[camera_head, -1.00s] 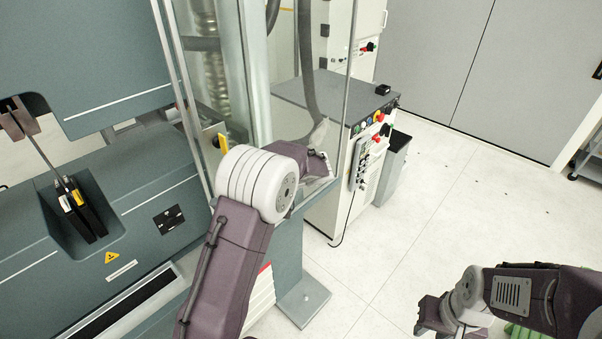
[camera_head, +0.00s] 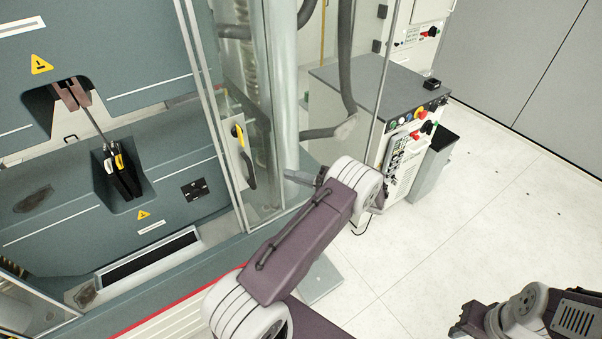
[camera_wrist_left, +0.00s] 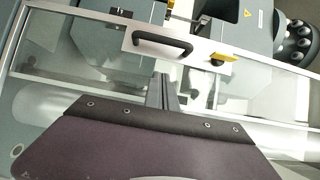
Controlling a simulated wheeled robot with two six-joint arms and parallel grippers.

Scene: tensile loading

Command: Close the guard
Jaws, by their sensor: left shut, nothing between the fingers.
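The guard (camera_head: 218,100), a clear panel with pale metal edges, stands at the right side of the grey testing machine. The machine's front opening is uncovered. The guard's black handle (camera_head: 248,170) and a yellow piece (camera_head: 237,131) show past the frame. In the left wrist view the black handle (camera_wrist_left: 162,43) and yellow piece (camera_wrist_left: 222,57) lie ahead of my gripper. My left gripper (camera_head: 299,178) is shut and empty, to the right of the handle and apart from it. Its narrow fingers (camera_wrist_left: 162,92) point toward the panel. My right gripper (camera_head: 466,322) is low at the right, partly visible, its jaws unclear.
A thin bar spans the upper grip (camera_head: 73,96) and lower grip (camera_head: 119,172). A control cabinet (camera_head: 372,88) with knobs and a grey bin (camera_head: 434,165) stand right of the machine. Another clear panel (camera_head: 25,312) shows at lower left. Floor at the right is clear.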

